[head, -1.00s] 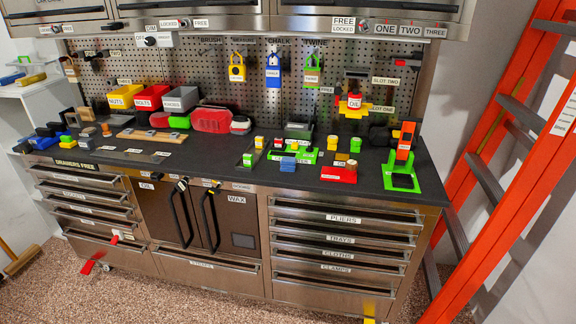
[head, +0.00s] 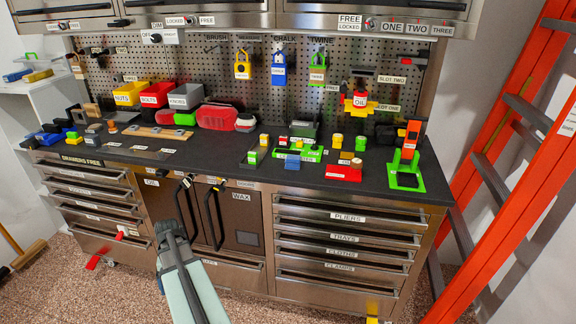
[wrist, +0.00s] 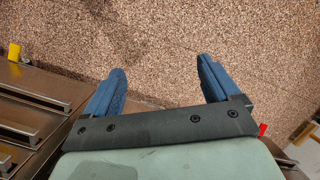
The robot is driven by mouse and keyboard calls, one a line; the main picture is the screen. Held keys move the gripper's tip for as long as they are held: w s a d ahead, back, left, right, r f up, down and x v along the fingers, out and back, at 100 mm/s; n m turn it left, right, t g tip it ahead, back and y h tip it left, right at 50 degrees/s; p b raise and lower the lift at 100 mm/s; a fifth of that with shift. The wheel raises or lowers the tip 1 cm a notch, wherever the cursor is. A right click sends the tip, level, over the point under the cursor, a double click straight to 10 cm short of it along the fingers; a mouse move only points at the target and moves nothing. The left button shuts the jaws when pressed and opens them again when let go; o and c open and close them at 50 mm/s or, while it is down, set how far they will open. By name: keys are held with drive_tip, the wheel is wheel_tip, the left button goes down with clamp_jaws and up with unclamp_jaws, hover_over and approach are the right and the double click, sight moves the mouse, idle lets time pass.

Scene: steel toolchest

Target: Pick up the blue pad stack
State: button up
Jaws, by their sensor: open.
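A small blue block that looks like the pad stack (head: 292,161) sits on the worktop, at the front of a green tray (head: 312,156). Its layers are too small to make out. My gripper (head: 170,230) is in front of the chest's lower doors in the head view, below the worktop and to the left of the blue block. In the wrist view my gripper (wrist: 160,67) has its two blue fingers wide apart with nothing between them.
Beside the blue block are a red tray (head: 344,174), green-and-yellow pieces (head: 264,142) and a green frame (head: 406,180). Other blue pieces (head: 48,136) lie at the worktop's far left. Door handles (head: 215,215) stick out near my gripper. An orange ladder (head: 510,160) stands at right.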

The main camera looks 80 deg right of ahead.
drive_tip(key=s+d+r+m, duration=0.1)
drive_tip(key=s+d+r, duration=0.5)
drive_tip(key=d+r, duration=0.4)
drive_tip(key=s+d+r+m+t+h, duration=0.1)
drive_tip(key=s+d+r+m, duration=0.1)
drive_tip(key=s+d+r, duration=0.5)
drive_tip(key=s+d+r+m+h, duration=0.1)
drive_tip(key=s+d+r, duration=0.6)
drive_tip(key=d+r, duration=0.7)
drive_tip(key=shift+s+d+m+t, duration=0.1)
drive_tip(key=shift+d+m+t, duration=0.3)
drive_tip(key=shift+d, duration=0.5)
wheel_tip(320, 180, up, 9)
drive_tip(key=g, duration=0.1)
hover_over(293, 159)
drive_tip(key=w, duration=0.1)
drive_tip(key=shift+h, duration=0.4)
drive_tip(key=f, duration=1.3)
drive_tip(key=shift+s+d, duration=0.1)
drive_tip(key=shift+s, duration=0.3)
drive_tip(key=c, duration=1)
